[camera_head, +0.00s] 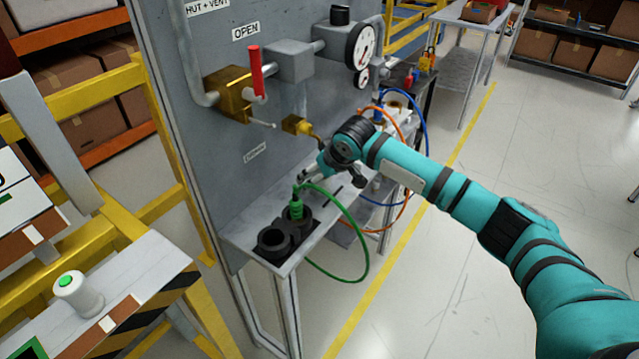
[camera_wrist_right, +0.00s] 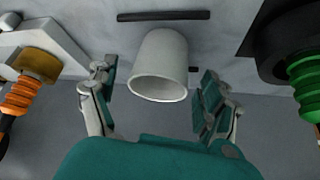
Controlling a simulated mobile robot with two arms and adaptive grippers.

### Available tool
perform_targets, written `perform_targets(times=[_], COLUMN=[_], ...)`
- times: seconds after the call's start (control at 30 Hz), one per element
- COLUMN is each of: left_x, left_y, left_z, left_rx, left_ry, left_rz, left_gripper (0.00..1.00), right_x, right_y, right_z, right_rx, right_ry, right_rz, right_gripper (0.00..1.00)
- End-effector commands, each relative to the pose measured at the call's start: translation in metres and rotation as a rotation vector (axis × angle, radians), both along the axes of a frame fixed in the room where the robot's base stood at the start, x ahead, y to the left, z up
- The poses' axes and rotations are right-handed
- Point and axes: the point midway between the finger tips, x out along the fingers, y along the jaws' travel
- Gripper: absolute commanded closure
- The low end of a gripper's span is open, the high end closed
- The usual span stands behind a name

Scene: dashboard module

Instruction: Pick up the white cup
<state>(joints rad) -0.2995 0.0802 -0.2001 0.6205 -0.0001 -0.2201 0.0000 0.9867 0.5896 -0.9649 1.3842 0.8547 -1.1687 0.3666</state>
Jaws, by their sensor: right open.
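The white cup (camera_wrist_right: 160,62) shows in the right wrist view with its open mouth towards the camera. It is between the two fingers of my right gripper (camera_wrist_right: 156,72), with a gap on each side. The right gripper is open and appears not to touch the cup. In the head view, my right arm reaches in from the right and its gripper (camera_head: 312,184) is low over the shelf (camera_head: 262,232) at the grey panel. I cannot make out the cup clearly there. My left gripper is not in view.
A green connector (camera_head: 296,208) with a looping green hose and a black socket (camera_head: 274,243) stand close to the gripper. An orange connector (camera_wrist_right: 20,97) is on the other side. A brass valve with a red handle (camera_head: 256,72) and gauges are on the panel above.

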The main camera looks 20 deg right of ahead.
Motion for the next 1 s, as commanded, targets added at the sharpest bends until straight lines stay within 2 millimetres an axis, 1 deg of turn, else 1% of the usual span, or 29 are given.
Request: perform_targets(times=[0.03, 0.1, 0.37, 0.47, 0.8, 1.0], left_x=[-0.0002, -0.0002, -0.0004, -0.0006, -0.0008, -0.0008], left_y=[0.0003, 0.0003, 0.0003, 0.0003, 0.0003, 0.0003], left_z=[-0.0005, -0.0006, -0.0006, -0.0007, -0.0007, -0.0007], left_rx=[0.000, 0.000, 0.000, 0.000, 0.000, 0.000], left_ry=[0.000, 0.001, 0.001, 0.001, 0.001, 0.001], left_rz=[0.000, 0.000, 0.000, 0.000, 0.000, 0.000], left_gripper=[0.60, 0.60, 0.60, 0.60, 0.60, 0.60], right_x=[0.0034, 0.0064, 0.0079, 0.0077, 0.0076, 0.0077], right_y=[0.0007, 0.0013, 0.0012, 0.0013, 0.0013, 0.0013], right_z=[-0.0054, -0.0100, -0.0122, -0.0120, -0.0120, -0.0117], right_rx=[0.000, 0.000, 0.000, 0.000, 0.000, 0.000], right_ry=[0.001, 0.000, -0.001, -0.001, -0.001, -0.001], right_rz=[-0.001, -0.002, -0.001, -0.001, -0.001, -0.001], right_gripper=[0.18, 0.18, 0.18, 0.30, 0.74, 0.74])
